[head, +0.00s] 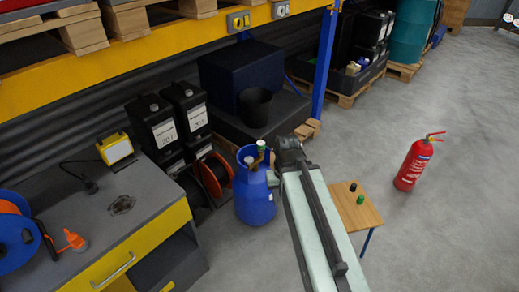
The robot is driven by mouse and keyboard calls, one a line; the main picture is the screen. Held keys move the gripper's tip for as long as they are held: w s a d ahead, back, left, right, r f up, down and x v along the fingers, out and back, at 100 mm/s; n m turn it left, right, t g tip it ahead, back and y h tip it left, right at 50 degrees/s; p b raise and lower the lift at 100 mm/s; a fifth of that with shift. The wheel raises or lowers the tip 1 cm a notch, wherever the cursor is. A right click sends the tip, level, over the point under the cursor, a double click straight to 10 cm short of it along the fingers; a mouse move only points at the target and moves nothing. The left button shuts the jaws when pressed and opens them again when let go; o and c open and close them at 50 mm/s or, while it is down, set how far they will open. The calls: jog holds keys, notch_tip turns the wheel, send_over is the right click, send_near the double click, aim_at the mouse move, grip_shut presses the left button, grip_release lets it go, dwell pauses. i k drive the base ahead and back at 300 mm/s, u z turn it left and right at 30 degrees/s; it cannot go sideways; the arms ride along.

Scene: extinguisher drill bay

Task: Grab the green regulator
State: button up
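A small green piece (360,199), which looks like a regulator, sits on a small wooden table (343,212) right of my arm. A small black piece (352,186) stands just behind it. A blue gas cylinder (255,203) stands on the floor left of my arm. Another small part with a green top (261,145) shows at its valve, inside the collar; I cannot tell exactly what it is. My gripper (275,162) is at the dark end of my arm, beside the cylinder's top and apart from the table. Its fingers are too small and hidden to read.
A red extinguisher (414,164) stands on the floor to the right. A grey workbench (115,215) with a blue cable reel (12,243) is at the left. Black canisters (157,127) and an orange hose reel (214,173) stand behind.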

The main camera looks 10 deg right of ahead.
aim_at(261, 144)
jog(key=u, duration=3.85)
jog(key=k, duration=1.95)
jog(key=z, duration=1.5)
jog(key=i, duration=1.65)
jog(key=u, duration=0.1)
